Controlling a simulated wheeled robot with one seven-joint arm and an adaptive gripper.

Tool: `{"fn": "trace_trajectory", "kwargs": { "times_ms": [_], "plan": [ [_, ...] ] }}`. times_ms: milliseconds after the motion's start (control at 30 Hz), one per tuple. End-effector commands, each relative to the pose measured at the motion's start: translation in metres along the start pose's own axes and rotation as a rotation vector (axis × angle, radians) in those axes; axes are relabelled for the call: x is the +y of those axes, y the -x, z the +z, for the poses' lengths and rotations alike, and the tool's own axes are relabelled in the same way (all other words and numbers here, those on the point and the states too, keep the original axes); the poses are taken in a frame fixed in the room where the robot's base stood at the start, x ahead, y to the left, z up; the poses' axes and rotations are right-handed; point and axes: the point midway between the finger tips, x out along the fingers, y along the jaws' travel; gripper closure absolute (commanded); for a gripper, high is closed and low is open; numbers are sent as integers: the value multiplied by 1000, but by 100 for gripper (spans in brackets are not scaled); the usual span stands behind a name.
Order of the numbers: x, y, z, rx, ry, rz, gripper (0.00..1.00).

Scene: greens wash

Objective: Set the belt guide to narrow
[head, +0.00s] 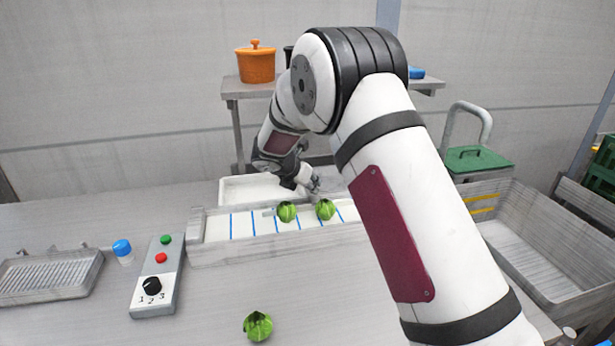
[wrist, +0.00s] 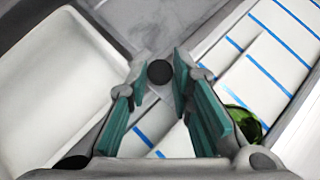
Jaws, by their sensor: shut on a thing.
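The conveyor belt (head: 245,226) is white with blue cross lines and runs left to right in the head view; it fills the right of the wrist view (wrist: 262,52). My gripper (head: 312,186) is at the belt's far side. In the wrist view, its teal-padded fingers (wrist: 160,78) are shut around a dark round knob (wrist: 160,73), which I take as the belt guide's handle. The guide bar itself is largely hidden by my fingers, so its setting cannot be read. Two green heads (head: 287,211) (head: 325,209) sit on the belt; one shows partly beside my right finger (wrist: 243,122).
A white basin (head: 232,187) lies behind the belt. A control box (head: 158,275) with green and red buttons and a dial stands front left. Another green head (head: 257,326) lies on the front table. A grey crate (head: 520,225) stands at right. A shelf holds an orange pot (head: 256,63).

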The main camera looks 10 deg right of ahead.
Motion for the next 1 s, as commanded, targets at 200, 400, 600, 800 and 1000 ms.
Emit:
{"fn": "trace_trajectory", "kwargs": {
  "times_ms": [200, 400, 600, 800, 1000],
  "plan": [
    [-14, 11, -11, 3, 1, 0, 100],
    [-15, 9, -12, 3, 0, -3, 100],
    [-16, 9, -11, 3, 0, -5, 61],
    [-14, 9, -10, 2, -1, -1, 61],
    [-13, 21, -10, 0, -1, 1, 61]
  ]
}}
